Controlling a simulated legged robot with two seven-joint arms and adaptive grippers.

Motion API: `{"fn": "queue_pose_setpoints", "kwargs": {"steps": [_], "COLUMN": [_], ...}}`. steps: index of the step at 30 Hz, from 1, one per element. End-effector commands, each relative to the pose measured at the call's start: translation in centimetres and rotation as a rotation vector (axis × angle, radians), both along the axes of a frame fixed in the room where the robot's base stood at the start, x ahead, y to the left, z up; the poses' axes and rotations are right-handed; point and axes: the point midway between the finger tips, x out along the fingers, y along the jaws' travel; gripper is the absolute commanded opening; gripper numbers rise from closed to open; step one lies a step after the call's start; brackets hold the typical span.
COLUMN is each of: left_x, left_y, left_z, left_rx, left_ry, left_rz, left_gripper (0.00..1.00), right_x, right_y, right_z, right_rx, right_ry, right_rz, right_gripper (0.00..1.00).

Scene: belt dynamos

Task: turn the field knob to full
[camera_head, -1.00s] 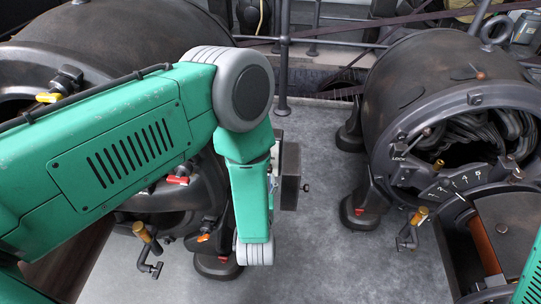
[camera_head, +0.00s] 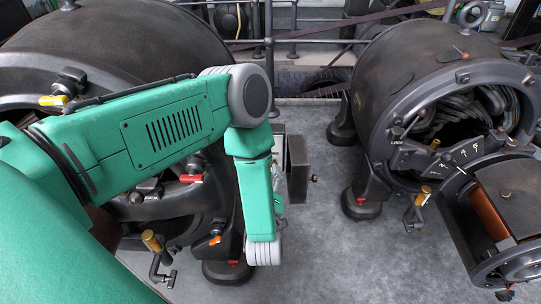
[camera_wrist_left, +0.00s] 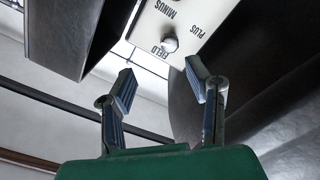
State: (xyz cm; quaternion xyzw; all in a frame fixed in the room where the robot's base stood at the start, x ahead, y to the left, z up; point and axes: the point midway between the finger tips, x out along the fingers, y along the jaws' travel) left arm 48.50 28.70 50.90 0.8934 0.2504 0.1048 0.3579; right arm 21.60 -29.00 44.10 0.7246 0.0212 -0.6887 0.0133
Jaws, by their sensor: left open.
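A pale control panel (camera_wrist_left: 205,18) shows upside down in the left wrist view, lettered FIELD, MINUS and PLUS. I see no contact with the knob. In the head view the dark box (camera_head: 298,166) is beside my left forearm, which hides most of the panel face and the knob. My right gripper is not in view.
A large dark dynamo (camera_head: 130,45) stands behind my left arm. Open grey floor (camera_head: 330,235) lies between. In the wrist view a dark box edge (camera_wrist_left: 70,35) is near the left finger.

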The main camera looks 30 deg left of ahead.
Motion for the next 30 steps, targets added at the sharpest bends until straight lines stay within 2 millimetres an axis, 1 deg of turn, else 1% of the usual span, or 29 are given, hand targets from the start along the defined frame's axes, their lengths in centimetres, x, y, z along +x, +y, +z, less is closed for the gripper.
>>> {"fn": "queue_pose_setpoints", "kwargs": {"steps": [1,4,9,12,15,18,27,29,30], "left_x": [0.8,2.7,5.5,6.8,7.7,8.1,8.1,8.1,8.1], "left_y": [1.1,2.2,3.6,4.1,4.5,4.9,5.4,5.3,5.2], "left_z": [-0.5,-0.4,-0.1,0.0,0.2,0.1,0.0,0.0,0.1], "left_rx": [-0.003,-0.004,0.001,0.006,0.008,0.006,-0.002,0.000,0.001], "left_ry": [-0.004,-0.006,-0.004,-0.003,-0.002,0.000,0.000,0.001,0.000], "left_rz": [0.008,0.004,0.001,0.001,0.001,0.001,0.001,0.001,0.001], "left_gripper": [0.44,0.44,0.44,0.44,0.44,0.44,0.44,0.23,0.09], "right_x": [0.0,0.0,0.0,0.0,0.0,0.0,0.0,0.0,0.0], "right_y": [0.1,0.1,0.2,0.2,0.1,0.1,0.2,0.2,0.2], "right_z": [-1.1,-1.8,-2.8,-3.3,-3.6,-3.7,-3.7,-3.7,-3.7], "right_rx": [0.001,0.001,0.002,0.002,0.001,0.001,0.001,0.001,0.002], "right_ry": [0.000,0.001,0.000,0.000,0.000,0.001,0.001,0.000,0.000], "right_rz": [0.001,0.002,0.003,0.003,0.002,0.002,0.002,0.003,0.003], "right_gripper": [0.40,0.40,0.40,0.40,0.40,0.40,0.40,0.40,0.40]}}
